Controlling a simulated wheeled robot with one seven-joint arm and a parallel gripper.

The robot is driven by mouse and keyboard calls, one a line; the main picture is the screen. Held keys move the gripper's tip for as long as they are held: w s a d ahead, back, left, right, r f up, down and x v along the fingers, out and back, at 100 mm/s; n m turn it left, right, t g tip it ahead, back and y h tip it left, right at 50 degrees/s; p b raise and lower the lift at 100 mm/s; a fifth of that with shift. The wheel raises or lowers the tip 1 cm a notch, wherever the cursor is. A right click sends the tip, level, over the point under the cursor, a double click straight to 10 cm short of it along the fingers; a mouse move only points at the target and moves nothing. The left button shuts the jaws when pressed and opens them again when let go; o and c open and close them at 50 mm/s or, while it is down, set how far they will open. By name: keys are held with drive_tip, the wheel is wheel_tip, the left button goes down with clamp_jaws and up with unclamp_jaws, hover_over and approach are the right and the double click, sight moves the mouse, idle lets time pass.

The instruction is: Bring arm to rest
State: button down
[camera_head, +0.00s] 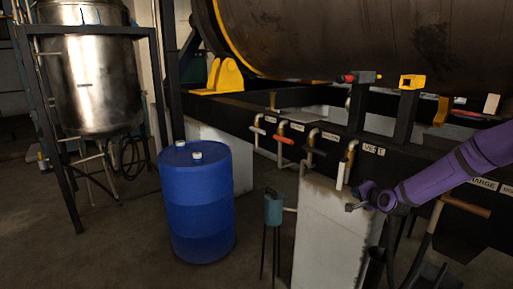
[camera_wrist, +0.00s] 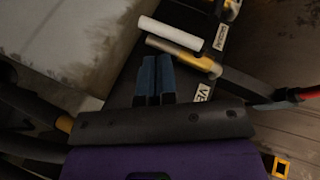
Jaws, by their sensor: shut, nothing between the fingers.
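My gripper (camera_head: 352,207) is at the end of my purple arm, which reaches in from the right in the head view. It is in front of the dark beam and close to the right edge of the pale concrete block. In the wrist view its two blue fingers (camera_wrist: 154,62) lie side by side, shut with nothing between them. The same kind of brass pipe (camera_head: 349,160) stands just above my gripper in the head view. I cannot tell whether the fingers touch anything.
A dark beam (camera_head: 330,140) carries several labelled valves, one with a red handle (camera_head: 284,139). A pale block (camera_head: 325,235) and a teal box on legs (camera_head: 273,208) stand below. A blue drum (camera_head: 198,205) and a steel tank (camera_head: 92,85) stand left. Floor between them is open.

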drive_tip(key=s+a+r+n+g+h, duration=0.2)
drive_tip(key=s+a+r+n+g, duration=0.15)
drive_tip(key=s+r, duration=0.8)
drive_tip(key=s+a+r+n+g+h, duration=0.25)
drive_tip(key=s+r+n, duration=0.25)
drive_tip(key=s+r, duration=0.65)
drive_tip(key=s+a+r+n+g, duration=0.1)
drive_tip(key=s+r, duration=0.1)
drive_tip(key=s, duration=1.1)
drive_tip(key=s+r+n+g+y, duration=0.1)
drive_tip(key=s+r, duration=0.2)
drive_tip(key=s, duration=1.1)
drive_tip(key=shift+a+r, duration=0.25)
drive_tip(key=shift+a, duration=0.15)
